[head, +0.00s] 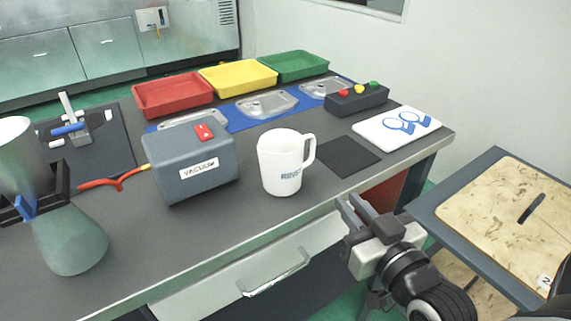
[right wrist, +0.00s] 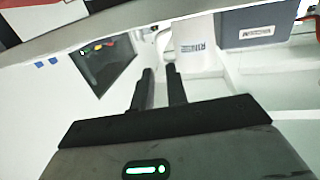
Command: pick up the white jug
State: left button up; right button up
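The white jug (head: 282,168) stands upright near the front edge of the grey bench, its handle to the right and blue lettering on its side. It also shows in the right wrist view (right wrist: 197,52), beyond the fingers. My right gripper (head: 356,203) is open and empty, in front of the bench edge, to the right of and nearer than the jug. In the right wrist view the two fingers (right wrist: 160,74) stand apart with a gap between them, short of the jug and its handle. My left gripper is not seen.
A grey vacuum box (head: 190,163) stands close left of the jug. A dark mat (head: 349,157) lies right of it, with a white board (head: 398,126) beyond. Red (head: 173,96), yellow and green trays line the back. A wooden-topped table (head: 500,215) is at right.

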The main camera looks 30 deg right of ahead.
aim_at(314, 149)
jog(key=w, duration=0.5)
jog(key=w+d, duration=0.1)
jog(key=w, duration=0.4)
jog(key=w+d+r, duration=0.1)
jog(key=w, duration=0.4)
jog(key=shift+w+d+p, duration=0.1)
jog(key=shift+w+p, duration=0.2)
jog(key=shift+w, duration=0.05)
grip_shut()
jog(key=shift+r, duration=0.2)
